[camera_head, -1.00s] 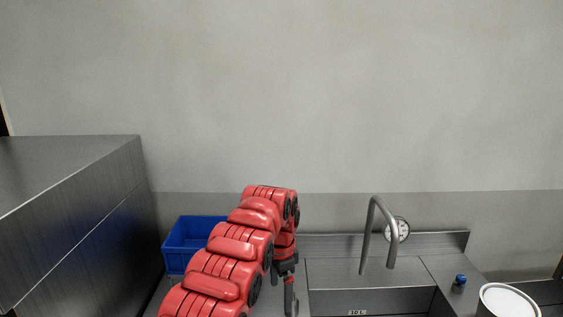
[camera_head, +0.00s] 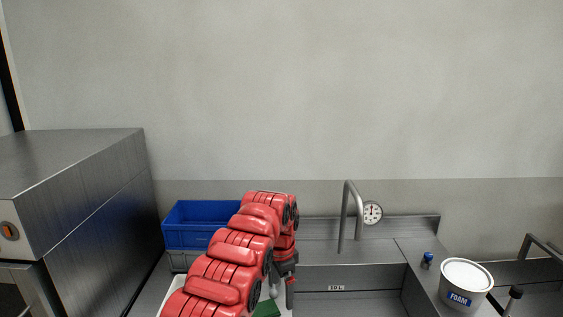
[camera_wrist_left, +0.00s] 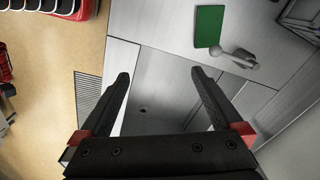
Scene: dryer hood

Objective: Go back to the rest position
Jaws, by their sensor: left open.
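My left arm, red and segmented, reaches forward from the bottom in the head view. Its gripper (camera_head: 289,290) points down beside the sink and is partly hidden by the arm. In the left wrist view the two black fingers of the left gripper (camera_wrist_left: 160,100) are wide apart with nothing between them. Below them lie the steel surface and a sink basin with a drain (camera_wrist_left: 143,110). My right gripper is in neither view.
A steel hood machine (camera_head: 95,220) stands at the left. A blue crate (camera_head: 200,236) sits on a grey one behind my arm. A faucet (camera_head: 344,215), a dial gauge (camera_head: 372,212), a blue-capped item (camera_head: 427,259) and a white FOAM bucket (camera_head: 458,299) are to the right. A green item (camera_wrist_left: 209,26) lies on the counter.

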